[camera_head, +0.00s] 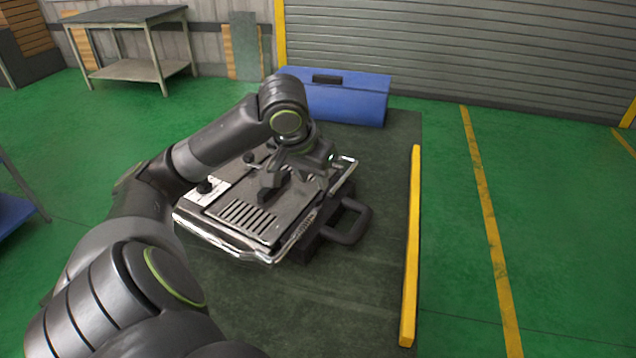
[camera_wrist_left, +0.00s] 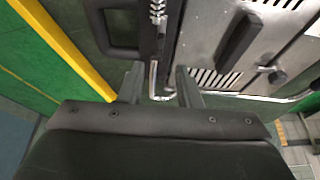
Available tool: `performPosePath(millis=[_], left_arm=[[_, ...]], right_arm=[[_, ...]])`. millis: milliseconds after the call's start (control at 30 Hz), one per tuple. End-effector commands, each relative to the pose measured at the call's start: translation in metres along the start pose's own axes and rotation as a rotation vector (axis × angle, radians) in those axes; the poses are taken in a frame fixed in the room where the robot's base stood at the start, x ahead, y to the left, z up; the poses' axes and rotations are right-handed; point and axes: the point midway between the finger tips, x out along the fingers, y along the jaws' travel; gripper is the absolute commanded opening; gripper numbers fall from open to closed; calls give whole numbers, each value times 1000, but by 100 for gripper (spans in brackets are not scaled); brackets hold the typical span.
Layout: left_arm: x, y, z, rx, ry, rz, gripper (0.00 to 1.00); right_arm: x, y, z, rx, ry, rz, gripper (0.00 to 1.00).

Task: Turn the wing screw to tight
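The heating element (camera_head: 262,208) is a flat grey metal unit with slots and a shiny rim, lying on the dark floor mat. It also shows in the left wrist view (camera_wrist_left: 205,45). I cannot pick out the wing screw with certainty. Small black knobs (camera_head: 205,187) sit on the unit's left side, and one black knob (camera_wrist_left: 277,75) shows at the right in the wrist view. My left gripper (camera_head: 328,158) is over the unit's far right corner, partly hidden by its own arm. Its fingers (camera_wrist_left: 158,84) are apart, with the unit's rim showing between them. My right gripper is not seen.
A black carrying handle (camera_head: 348,222) sticks out of the unit's right side. A yellow bar (camera_head: 411,250) lies along the mat's right edge. A blue toolbox (camera_head: 350,97) stands behind the unit. A workbench (camera_head: 130,68) is at the back left. The green floor at right is clear.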

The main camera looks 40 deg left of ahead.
Motion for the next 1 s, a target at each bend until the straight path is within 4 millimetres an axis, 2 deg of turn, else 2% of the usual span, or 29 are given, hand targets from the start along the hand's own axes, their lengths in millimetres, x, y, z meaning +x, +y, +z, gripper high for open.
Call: performPosePath(millis=[33, 100, 300, 500, 767, 1000], left_arm=[[15, 1, 3, -2, -6, 4, 31], [29, 1, 2, -3, -4, 4, 31], [58, 0, 1, -2, -3, 1, 31], [68, 0, 0, 0, -1, -1, 31], [69, 0, 0, 0, 0, -1, 31], [68, 0, 0, 0, 0, -1, 1]], right_arm=[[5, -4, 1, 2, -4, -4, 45], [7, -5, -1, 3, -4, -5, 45], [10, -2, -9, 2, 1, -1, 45], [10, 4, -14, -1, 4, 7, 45], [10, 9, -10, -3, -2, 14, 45], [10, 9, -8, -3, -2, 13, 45]])
